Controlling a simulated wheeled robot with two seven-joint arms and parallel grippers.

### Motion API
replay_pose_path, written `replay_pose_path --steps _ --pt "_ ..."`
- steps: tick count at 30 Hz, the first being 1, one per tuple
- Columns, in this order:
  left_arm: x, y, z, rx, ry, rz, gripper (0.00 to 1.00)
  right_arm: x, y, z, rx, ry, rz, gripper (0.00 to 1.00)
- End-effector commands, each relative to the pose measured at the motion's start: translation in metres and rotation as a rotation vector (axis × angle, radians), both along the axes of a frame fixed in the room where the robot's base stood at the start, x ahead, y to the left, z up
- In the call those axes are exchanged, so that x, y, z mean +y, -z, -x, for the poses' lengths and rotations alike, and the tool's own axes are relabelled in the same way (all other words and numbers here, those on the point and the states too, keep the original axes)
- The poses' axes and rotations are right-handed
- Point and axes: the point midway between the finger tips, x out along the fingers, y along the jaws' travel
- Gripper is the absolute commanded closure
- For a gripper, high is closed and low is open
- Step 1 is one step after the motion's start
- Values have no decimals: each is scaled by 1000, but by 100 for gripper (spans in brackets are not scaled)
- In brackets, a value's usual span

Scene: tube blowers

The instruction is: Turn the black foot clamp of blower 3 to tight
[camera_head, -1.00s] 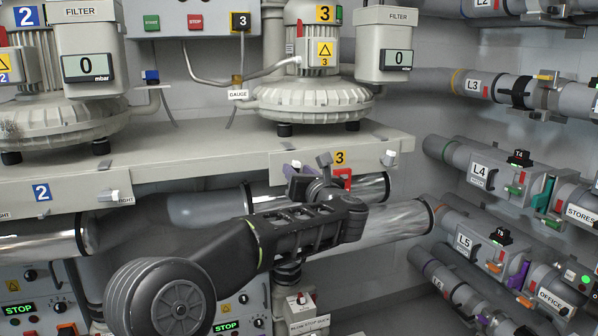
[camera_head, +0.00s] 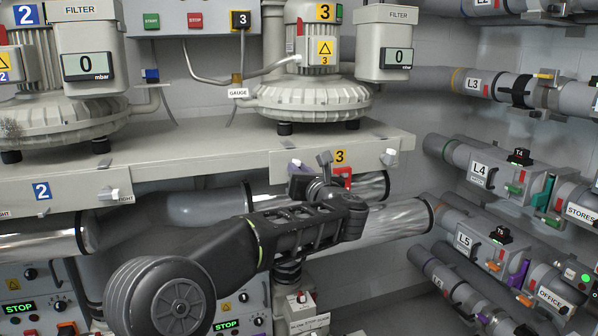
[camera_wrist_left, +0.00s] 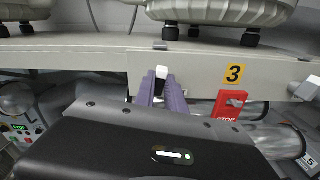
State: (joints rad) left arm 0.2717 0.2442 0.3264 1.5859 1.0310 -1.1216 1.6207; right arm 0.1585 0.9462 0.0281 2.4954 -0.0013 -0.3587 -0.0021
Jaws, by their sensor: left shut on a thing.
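Blower 3 (camera_head: 312,95), a pale ribbed motor housing, stands on black feet on the shelf, seen in the head view. Below it, a small pale clamp lever (camera_head: 294,163) sits on the shelf's front face, left of the yellow 3 label (camera_head: 340,157). My left gripper (camera_head: 309,168) reaches up to it from below. In the left wrist view, the purple fingers (camera_wrist_left: 164,92) are shut on the clamp lever (camera_wrist_left: 161,73), a white end with a dark part below. The fingers hide much of the lever, so its exact turn cannot be told. My right gripper is not in view.
A red stop tag (camera_wrist_left: 229,105) hangs just right of my fingers. Another pale lever (camera_head: 389,157) is further right on the shelf front. Large metal pipes (camera_head: 395,222) run beneath the shelf (camera_head: 215,160), close to my arm. Blower 2 (camera_head: 55,122) stands at left.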

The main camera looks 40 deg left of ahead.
Motion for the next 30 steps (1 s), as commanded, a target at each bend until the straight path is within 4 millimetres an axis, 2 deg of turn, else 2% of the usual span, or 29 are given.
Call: replay_pose_path --steps 14,30 --pt "-2 1 -2 135 2 -95 100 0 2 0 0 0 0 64" --pt "-5 3 -6 532 2 -369 100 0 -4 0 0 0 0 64"
